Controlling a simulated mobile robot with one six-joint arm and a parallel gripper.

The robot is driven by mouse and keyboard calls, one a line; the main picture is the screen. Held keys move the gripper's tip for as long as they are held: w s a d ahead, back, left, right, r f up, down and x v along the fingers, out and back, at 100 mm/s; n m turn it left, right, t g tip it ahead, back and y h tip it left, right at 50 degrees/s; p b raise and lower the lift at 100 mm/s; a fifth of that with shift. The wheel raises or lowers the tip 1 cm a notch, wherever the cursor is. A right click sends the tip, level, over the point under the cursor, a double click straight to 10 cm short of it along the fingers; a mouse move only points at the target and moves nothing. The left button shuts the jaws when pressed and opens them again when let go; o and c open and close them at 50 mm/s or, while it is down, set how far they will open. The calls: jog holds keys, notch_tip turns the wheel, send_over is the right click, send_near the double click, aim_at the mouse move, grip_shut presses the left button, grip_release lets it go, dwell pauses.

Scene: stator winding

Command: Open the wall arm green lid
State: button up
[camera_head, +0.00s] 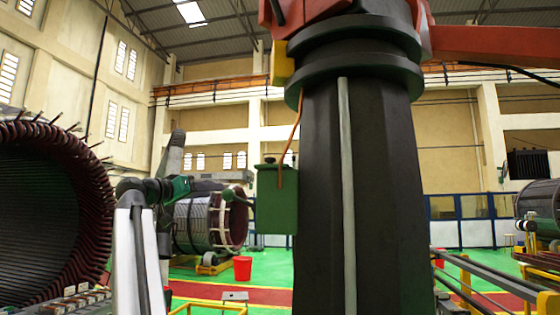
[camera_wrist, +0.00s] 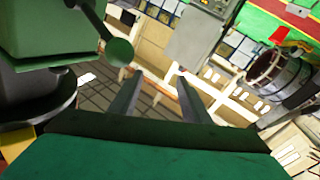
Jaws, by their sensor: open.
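A dark green box (camera_head: 277,205) is fixed to the left side of a thick black column (camera_head: 365,190) in the head view. Its thin top (camera_head: 268,166) looks closed down. A rod with a round green knob (camera_head: 228,194) sticks out from its left side. In the wrist view the box (camera_wrist: 45,25) fills the upper left, and the knob (camera_wrist: 119,52) hangs close to the left finger. My gripper (camera_wrist: 156,82) is open, with nothing between its fingers. It is left of the box in the head view. Whether the finger touches the knob, I cannot tell.
An orange arm (camera_head: 490,45) tops the column. A large wound stator (camera_head: 50,205) stands at the left. A smaller stator (camera_head: 210,222) and a red bucket (camera_head: 242,268) are behind.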

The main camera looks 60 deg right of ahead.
jog(key=s+a+r+m+g+y+p, duration=0.1)
jog(key=s+r+m+g+p, duration=0.1)
jog(key=s, duration=0.5)
jog(key=s+a+r+m+g+y+p, duration=0.1)
jog(key=s+a+r+m+g+p, duration=0.1)
jog(key=s+r+m+g, duration=0.2)
jog(key=s+r+m, duration=0.2)
jog(key=s+r, duration=0.1)
jog(key=s, duration=0.1)
jog(key=shift+a+r+g+y, duration=0.2)
jog(key=shift+a+g+y, duration=0.1)
jog(key=shift+g+y, duration=0.1)
jog(key=shift+d+p, duration=0.1)
jog(key=shift+p, duration=0.2)
jog(key=p+x, duration=0.5)
jog(key=x, duration=0.6)
jog(key=shift+s+d+r, duration=0.1)
jog(key=shift+d, duration=0.2)
jog(key=shift+p+x, duration=0.6)
jog(key=shift+x, duration=0.45)
grip_shut()
